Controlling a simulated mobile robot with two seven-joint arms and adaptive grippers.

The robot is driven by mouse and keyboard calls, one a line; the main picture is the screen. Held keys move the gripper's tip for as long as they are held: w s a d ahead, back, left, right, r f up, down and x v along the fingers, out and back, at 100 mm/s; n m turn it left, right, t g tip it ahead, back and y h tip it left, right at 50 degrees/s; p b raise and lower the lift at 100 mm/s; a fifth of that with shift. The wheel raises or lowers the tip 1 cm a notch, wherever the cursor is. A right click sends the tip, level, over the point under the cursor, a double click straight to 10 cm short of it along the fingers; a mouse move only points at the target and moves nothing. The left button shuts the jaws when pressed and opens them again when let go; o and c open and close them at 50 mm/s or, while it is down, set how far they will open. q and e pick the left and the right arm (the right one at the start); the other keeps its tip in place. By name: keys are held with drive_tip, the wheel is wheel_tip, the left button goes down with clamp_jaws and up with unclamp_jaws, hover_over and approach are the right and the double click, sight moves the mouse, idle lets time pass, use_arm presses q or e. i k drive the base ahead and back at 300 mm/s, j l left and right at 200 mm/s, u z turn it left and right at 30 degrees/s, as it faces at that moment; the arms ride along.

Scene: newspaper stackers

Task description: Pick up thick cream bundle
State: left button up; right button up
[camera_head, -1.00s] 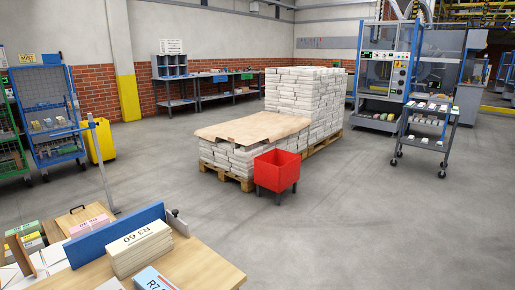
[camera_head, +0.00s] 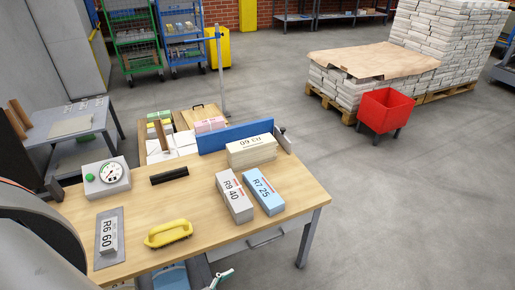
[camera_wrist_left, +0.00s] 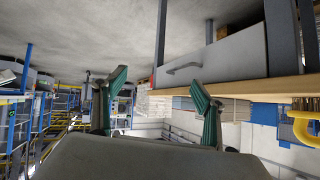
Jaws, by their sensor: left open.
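The thick cream bundle (camera_head: 251,150) lies on the wooden table (camera_head: 290,195) against the front of a blue upright board (camera_head: 234,135). It is a stack of cream paper with a dark printed label. My left gripper (camera_wrist_left: 160,88) is open and empty in the left wrist view, its two green fingers wide apart. That view looks upside down past the table's edge and drawer; the cream bundle cannot be made out there. In the head view only a small green fingertip shows below the table's front edge, well away from the bundle. My right gripper is not in view.
A grey-white bundle (camera_head: 234,197) and a blue bundle (camera_head: 264,192) lie in front of the cream one. A yellow handled tool (camera_head: 168,233), a dial scale (camera_head: 107,178), a black bar (camera_head: 169,175) and a small bundle on a grey plate share the table. A red bin (camera_head: 386,110) stands beyond.

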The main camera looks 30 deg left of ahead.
sight(246, 153)
drive_tip(key=u, duration=0.35)
drive_tip(key=i+l+u, duration=0.1)
drive_tip(key=u, duration=0.25)
drive_tip(key=l+u, duration=0.15)
drive_tip(key=u, duration=0.15)
drive_tip(key=i+l+u, duration=0.2)
drive_tip(key=l+u, duration=0.2)
drive_tip(key=l, duration=0.2)
drive_tip(key=l+u, duration=0.25)
drive_tip(key=i+l+u, duration=0.15)
drive_tip(key=l, duration=0.9)
drive_tip(key=l+u, duration=0.1)
drive_tip(key=l, duration=0.95)
